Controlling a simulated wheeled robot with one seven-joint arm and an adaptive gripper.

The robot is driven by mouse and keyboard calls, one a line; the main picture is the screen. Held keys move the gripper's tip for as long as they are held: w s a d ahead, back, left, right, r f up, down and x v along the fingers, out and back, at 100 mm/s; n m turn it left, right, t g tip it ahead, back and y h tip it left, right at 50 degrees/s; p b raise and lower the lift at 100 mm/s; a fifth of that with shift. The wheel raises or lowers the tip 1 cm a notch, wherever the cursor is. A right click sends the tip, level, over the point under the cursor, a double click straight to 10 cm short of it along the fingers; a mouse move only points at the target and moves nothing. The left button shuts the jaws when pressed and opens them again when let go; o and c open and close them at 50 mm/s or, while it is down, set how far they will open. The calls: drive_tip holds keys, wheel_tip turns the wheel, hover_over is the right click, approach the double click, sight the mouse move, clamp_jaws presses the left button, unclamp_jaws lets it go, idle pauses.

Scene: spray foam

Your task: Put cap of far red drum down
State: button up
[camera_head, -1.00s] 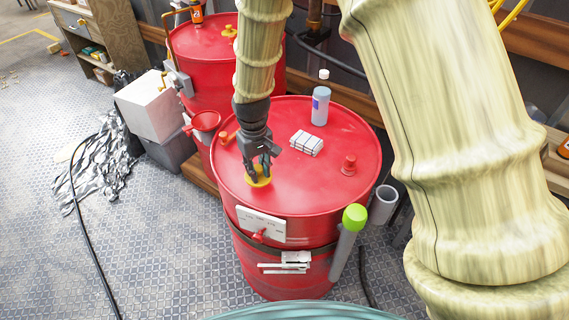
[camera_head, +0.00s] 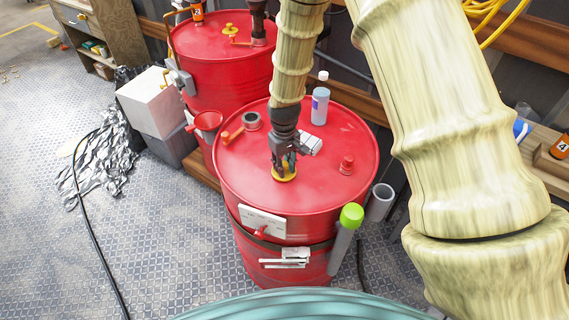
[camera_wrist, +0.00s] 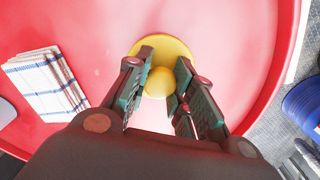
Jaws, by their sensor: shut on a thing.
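My gripper (camera_head: 284,168) is shut on a round yellow cap (camera_head: 284,174), low over the top of the near red drum (camera_head: 330,190). The wrist view shows the cap (camera_wrist: 176,48) with its ball-shaped knob between my fingertips (camera_wrist: 160,92). I cannot tell whether the cap touches the drum top. The far red drum (camera_head: 222,75) stands behind and to the left, with a yellow fitting (camera_head: 234,31) on its top. A grey ring-shaped fitting (camera_head: 252,121) is on the near drum, up-left of my gripper.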

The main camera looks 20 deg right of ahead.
sight(284, 164)
drive_tip(key=shift+f, duration=0.3)
drive_tip(key=shift+f, duration=0.1)
drive_tip(key=o, duration=1)
drive_tip(key=shift+c, duration=0.2)
wheel_tip(284, 164, up, 12)
drive_tip(key=b, duration=0.4)
